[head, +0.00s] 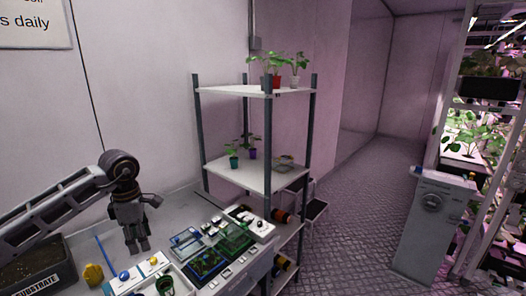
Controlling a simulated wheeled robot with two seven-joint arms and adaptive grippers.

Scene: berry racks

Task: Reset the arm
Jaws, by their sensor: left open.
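My left arm comes in from the left, above the grey table (172,212). My left gripper (138,248) hangs down from it, fingers toward the tabletop. The gripper is open with nothing seen between its fingers. It is apart from the shelf rack and left of the trays on the table. My right gripper is not in the picture.
A black substrate box (38,275) and a yellow object (93,273) are at lower left. Green and blue trays (236,239) crowd the table's right part. A shelf rack (240,177) holds potted plants (275,82). A grey cabinet (431,235) stands right, with open floor (355,215) between.

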